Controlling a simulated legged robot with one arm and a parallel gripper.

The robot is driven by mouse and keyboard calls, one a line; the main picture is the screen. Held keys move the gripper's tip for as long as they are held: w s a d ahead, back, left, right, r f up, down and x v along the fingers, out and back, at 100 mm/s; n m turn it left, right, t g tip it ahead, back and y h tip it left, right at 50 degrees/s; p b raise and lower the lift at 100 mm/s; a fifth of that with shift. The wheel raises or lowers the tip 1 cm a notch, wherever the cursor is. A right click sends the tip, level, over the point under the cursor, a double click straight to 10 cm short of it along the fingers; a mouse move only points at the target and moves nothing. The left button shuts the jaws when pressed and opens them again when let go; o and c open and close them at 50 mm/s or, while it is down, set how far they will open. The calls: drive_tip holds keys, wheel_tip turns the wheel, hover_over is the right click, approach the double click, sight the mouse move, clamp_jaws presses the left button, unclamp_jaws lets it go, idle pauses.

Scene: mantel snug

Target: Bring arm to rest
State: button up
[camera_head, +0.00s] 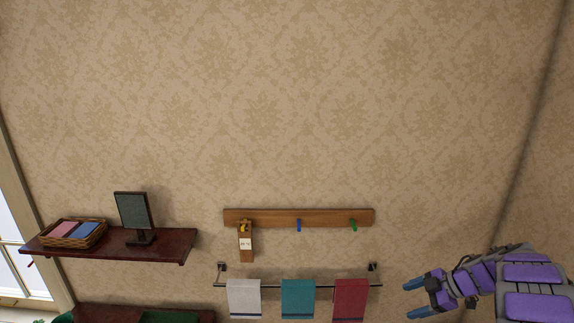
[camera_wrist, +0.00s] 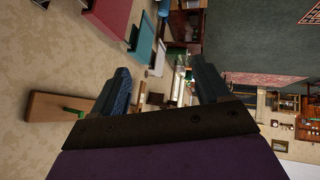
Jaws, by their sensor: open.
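My gripper (camera_head: 410,299) is at the lower right of the head view, with purple arm links behind it and blue fingers pointing left. Its fingers are apart with nothing between them. In the wrist view the gripper (camera_wrist: 166,78) also shows two dark fingers spread wide and empty. It is to the right of the wall's peg rail and towel bar in the head view, apart from both. The rest of my arm runs out of the frame at the lower right.
A wooden peg rail (camera_head: 270,217) with a hanging tag and coloured pegs is on the wall. Below it, white, teal (camera_head: 298,297) and red towels (camera_head: 350,297) hang from a bar. A dark shelf (camera_head: 165,247) at left holds a basket (camera_head: 52,240) and a framed stand (camera_head: 133,211). The upper wall is bare.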

drive_tip(key=w+d+r+m+t+h+b, duration=0.25)
drive_tip(key=w+r+t+h, duration=0.35)
drive_tip(key=w+r, duration=0.65)
drive_tip(key=s+d+r+m+t+h+b, duration=0.25)
drive_tip(key=s+r+m+h, duration=0.45)
drive_tip(key=r, duration=0.5)
drive_tip(key=s+a+f+m+g+h+b, duration=0.1)
drive_tip(key=s+a+f+m+g, duration=0.3)
drive_tip(key=s, duration=0.6)
drive_tip(key=s+a+f+m+g+h, duration=0.1)
drive_tip(key=s+f+m+g, duration=0.25)
drive_tip(key=s+f, duration=0.45)
drive_tip(key=s+a+f+g+y+b, duration=0.1)
drive_tip(key=s+a+f+g+y, duration=0.2)
drive_tip(key=s+a, duration=0.8)
drive_tip(key=s+a+f+g+y+b, duration=0.1)
drive_tip(key=s+a+f+g+y, duration=0.2)
drive_tip(key=s, duration=1.5)
drive_tip(key=a+f+y, duration=0.1)
drive_tip(key=a+f, duration=0.3)
drive_tip(key=a, duration=0.3)
drive_tip(key=shift+a+f+g, duration=0.35)
drive_tip(key=shift+a+g, duration=0.05)
